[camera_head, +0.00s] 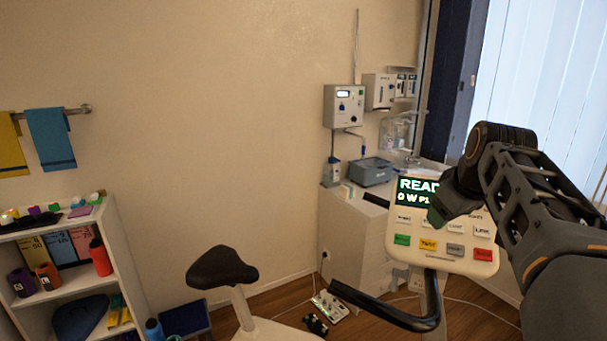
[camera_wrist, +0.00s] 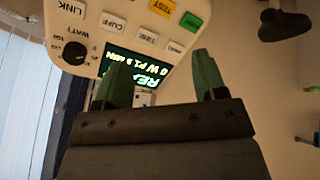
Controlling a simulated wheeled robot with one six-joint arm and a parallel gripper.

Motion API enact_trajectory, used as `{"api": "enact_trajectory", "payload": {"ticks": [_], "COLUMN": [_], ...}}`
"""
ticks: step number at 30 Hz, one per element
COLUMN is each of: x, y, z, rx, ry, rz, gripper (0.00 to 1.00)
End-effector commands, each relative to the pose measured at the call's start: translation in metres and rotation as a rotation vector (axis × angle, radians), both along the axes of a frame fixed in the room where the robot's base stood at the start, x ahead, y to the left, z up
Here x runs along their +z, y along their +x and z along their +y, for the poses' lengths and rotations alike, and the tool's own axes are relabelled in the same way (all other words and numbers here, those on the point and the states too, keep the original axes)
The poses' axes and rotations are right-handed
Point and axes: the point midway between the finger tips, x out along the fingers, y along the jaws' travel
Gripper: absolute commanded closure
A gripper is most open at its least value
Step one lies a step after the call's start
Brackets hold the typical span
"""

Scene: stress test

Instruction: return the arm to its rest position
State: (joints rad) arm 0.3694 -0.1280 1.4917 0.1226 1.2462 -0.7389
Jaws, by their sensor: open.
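My arm (camera_head: 530,190) reaches in from the right in the head view, with its wrist over the right part of the bike's control panel (camera_head: 408,251). My gripper (camera_head: 436,212) is in front of the panel and covers part of its lit display. In the wrist view my gripper (camera_wrist: 163,75) has its two green fingers apart with nothing held between them. The panel (camera_wrist: 150,22) appears upside down behind the fingers, with its display, dial and labelled buttons. I cannot tell whether a fingertip touches the panel.
The exercise bike's black handlebar (camera_head: 395,318) and saddle (camera_head: 221,268) stand below and left of my gripper. A white counter (camera_head: 345,208) with a blue-grey box (camera_head: 371,171) is behind. A shelf (camera_head: 120,262) stands far left. Window blinds (camera_head: 545,75) are at right.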

Motion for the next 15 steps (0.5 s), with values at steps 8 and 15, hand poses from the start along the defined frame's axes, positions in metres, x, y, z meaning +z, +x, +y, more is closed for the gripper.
{"api": "enact_trajectory", "payload": {"ticks": [8,15], "x": [-0.118,-0.192], "y": [-0.075,-0.125], "z": [0.088,0.119], "rx": [-0.173,-0.27], "ry": [0.155,0.223], "rz": [0.054,0.087], "gripper": [0.35,0.35]}}
